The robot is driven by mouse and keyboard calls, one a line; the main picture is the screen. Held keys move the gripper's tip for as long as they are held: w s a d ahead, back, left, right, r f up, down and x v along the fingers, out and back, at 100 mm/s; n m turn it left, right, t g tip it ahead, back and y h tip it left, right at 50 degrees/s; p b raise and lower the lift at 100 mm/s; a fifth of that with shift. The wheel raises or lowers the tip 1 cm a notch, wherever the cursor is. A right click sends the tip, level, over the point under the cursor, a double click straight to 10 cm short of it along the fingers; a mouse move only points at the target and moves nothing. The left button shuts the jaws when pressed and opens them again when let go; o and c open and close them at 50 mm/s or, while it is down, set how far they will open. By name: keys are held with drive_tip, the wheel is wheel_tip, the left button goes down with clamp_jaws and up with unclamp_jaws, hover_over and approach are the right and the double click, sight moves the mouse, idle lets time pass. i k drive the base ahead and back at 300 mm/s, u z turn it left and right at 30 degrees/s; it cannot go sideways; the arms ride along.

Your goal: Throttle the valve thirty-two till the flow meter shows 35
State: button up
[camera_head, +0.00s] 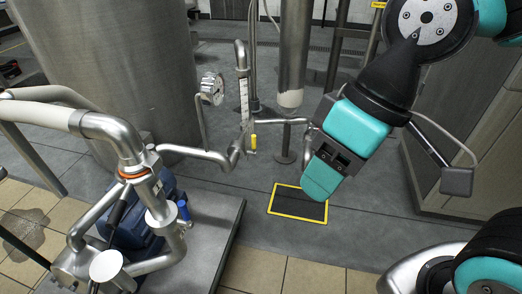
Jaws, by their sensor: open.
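A vertical tube with a white scale, likely the flow meter (244,101), stands on the pipework in the middle; its reading is too small to tell. A small yellow handle (253,142) hangs down at the pipe just below it. A blue knob (183,211) sits on the pump skid at lower left. No number is legible on either, so I cannot tell which is valve thirty-two. My gripper (324,172), teal and black, points down to the right of the yellow handle and apart from it. It is open and I see nothing in it.
A large steel tank (115,60) fills the upper left. A blue pump (145,215) and bent pipes crowd the lower left. A yellow-edged dark mat (298,205) lies on the floor. Grey panels (465,130) stand at right.

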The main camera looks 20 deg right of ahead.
sight(253, 136)
drive_tip(key=u, duration=0.1)
drive_tip(key=k, duration=0.2)
drive_tip(key=z, duration=0.8)
drive_tip(key=i, duration=0.6)
drive_tip(key=u, duration=0.4)
